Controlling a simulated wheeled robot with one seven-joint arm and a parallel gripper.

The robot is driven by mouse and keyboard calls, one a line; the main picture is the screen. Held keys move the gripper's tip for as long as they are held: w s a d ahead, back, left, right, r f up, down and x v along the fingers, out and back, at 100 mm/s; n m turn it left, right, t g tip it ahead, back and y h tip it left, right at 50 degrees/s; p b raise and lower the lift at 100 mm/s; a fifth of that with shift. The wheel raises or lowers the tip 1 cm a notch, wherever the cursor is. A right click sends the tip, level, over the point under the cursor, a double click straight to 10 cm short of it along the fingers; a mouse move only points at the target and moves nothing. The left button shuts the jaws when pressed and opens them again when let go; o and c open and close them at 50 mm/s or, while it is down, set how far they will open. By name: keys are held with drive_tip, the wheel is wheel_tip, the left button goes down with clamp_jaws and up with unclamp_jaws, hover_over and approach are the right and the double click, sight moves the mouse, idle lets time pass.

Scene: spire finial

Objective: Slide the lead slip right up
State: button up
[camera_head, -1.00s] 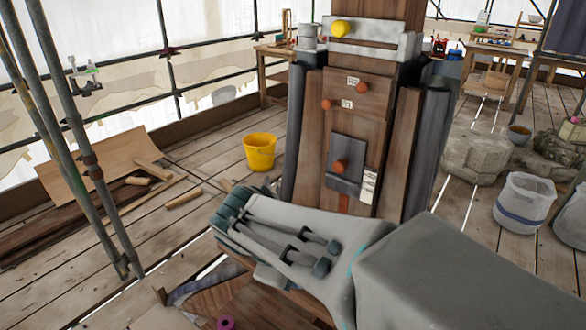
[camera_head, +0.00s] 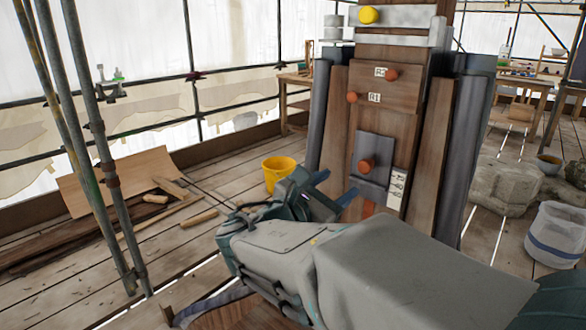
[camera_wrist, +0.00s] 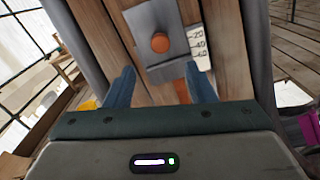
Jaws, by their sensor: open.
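The lead slip, a dark grey plate (camera_head: 372,168) with an orange knob (camera_head: 366,166), sits on the lower front of the wooden post. A white marked scale (camera_head: 397,187) is beside its right edge. In the wrist view the slip (camera_wrist: 146,20), its orange knob (camera_wrist: 160,42) and the scale (camera_wrist: 199,47) show ahead of the fingers. An orange-red strip (camera_wrist: 182,92) shows below the slip. My gripper (camera_head: 335,187) is open and empty, its blue fingers pointing at the post below the knob. In the wrist view the gripper (camera_wrist: 160,88) has its fingers wide apart, clear of the knob.
Above the slip is a wooden panel (camera_head: 390,88) with two orange knobs and labels R2 and R1. A yellow knob (camera_head: 369,15) is on top. Side boards flank the post. A yellow bucket (camera_head: 279,172) stands left behind my gripper; scaffold poles (camera_head: 90,130) stand farther left.

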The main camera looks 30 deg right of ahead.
sight(363, 168)
drive_tip(key=x, duration=1)
drive_tip(key=shift+d+b, duration=0.2)
drive_tip(key=shift+b, duration=0.1)
clamp_jaws()
drive_tip(key=shift+r+p, duration=1.45)
drive_tip(key=shift+r, duration=1.25)
drive_tip(key=shift+c, duration=0.5)
unclamp_jaws()
drive_tip(key=shift+o, duration=0.5)
drive_tip(key=shift+f, duration=0.1)
drive_tip(key=shift+a, duration=0.1)
